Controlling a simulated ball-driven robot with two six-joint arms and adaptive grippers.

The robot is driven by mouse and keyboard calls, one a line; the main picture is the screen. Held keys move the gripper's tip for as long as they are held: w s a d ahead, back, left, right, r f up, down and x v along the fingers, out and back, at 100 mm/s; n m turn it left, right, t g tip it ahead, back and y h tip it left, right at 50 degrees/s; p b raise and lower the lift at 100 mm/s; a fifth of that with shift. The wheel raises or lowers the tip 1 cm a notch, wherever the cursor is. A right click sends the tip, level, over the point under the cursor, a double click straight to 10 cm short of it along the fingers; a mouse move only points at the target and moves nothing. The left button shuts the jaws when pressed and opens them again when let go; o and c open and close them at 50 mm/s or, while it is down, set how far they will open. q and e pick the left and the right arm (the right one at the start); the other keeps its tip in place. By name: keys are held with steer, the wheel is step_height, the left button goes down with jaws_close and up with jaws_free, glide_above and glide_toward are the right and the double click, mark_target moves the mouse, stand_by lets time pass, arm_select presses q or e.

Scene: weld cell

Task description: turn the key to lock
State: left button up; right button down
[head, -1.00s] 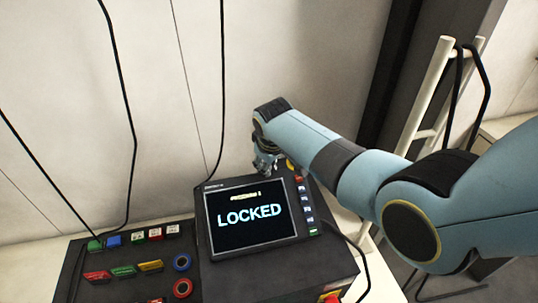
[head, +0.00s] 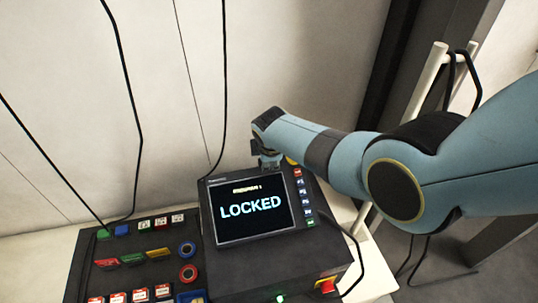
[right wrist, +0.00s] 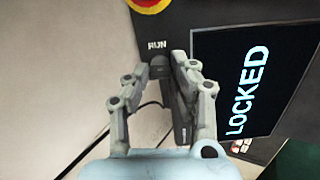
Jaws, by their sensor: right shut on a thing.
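The control box has a screen (head: 252,208) that reads LOCKED in pale blue letters; it also shows in the right wrist view (right wrist: 255,85). My right gripper (head: 268,162) is at the box's back edge, just behind the screen. In the right wrist view its two fingers (right wrist: 160,72) are closed around a small dark key (right wrist: 160,68) below the RUN label. The key is mostly hidden by the fingers, and its exact angle cannot be told. In the head view the key is hidden by the gripper. My left gripper is not in view.
A red and yellow stop button (right wrist: 148,4) lies just beyond the key. Coloured buttons (head: 304,198) line the screen's right side. A lower panel with several switches (head: 132,258) stands at left. Black cables hang along the pale wall (head: 60,90).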

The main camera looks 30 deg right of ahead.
steer(key=shift+n, duration=0.6)
steer(key=c, duration=1.1)
jaws_free()
steer(key=v, duration=1.2)
steer(key=shift+a, duration=0.1)
